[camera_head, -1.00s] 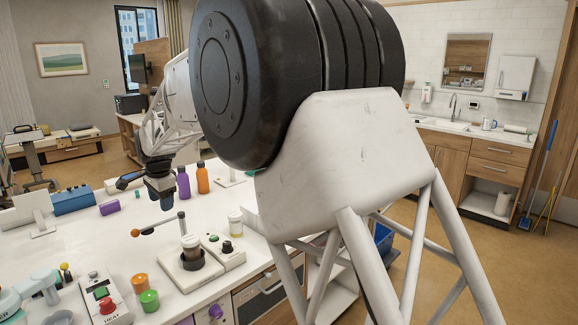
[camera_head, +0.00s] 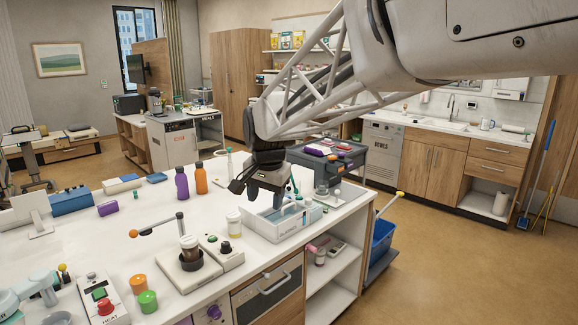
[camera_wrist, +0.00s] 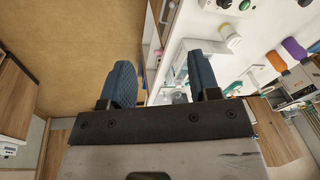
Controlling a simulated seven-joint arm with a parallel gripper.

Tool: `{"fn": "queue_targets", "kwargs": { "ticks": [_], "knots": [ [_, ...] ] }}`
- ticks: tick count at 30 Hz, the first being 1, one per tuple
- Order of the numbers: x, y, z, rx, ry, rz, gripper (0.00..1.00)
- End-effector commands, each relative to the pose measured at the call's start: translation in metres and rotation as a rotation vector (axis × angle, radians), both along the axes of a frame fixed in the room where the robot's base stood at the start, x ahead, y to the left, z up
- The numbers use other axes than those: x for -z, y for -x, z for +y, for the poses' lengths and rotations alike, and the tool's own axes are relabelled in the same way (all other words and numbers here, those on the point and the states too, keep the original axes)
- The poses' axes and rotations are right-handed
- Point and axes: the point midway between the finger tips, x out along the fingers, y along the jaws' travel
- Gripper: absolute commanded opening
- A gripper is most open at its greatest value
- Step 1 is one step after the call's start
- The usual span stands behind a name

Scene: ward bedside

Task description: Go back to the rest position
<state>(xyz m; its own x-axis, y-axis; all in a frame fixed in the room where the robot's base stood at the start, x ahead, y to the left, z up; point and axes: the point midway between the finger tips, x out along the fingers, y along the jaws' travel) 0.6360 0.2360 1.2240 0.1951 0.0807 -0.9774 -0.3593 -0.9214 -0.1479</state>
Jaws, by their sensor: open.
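Left of my gripper stand a purple bottle (camera_head: 182,184), an orange bottle (camera_head: 201,178) and a white-lidded cup (camera_head: 233,223).

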Motion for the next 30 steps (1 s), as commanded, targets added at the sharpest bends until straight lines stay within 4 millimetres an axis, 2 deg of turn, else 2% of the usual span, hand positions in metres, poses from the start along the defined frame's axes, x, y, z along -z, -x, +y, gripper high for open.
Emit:
{"fn": "queue_targets", "kwargs": {
  "ticks": [3,12,21,30],
  "knots": [
    [-0.002,0.025,-0.034,-0.025,0.013,-0.008,0.56],
    [0.003,0.093,-0.105,-0.104,0.049,-0.025,0.56],
    [0.020,0.166,-0.163,-0.181,0.087,-0.036,0.56],
    [0.047,0.243,-0.208,-0.258,0.125,-0.043,0.56]
  ]
}}
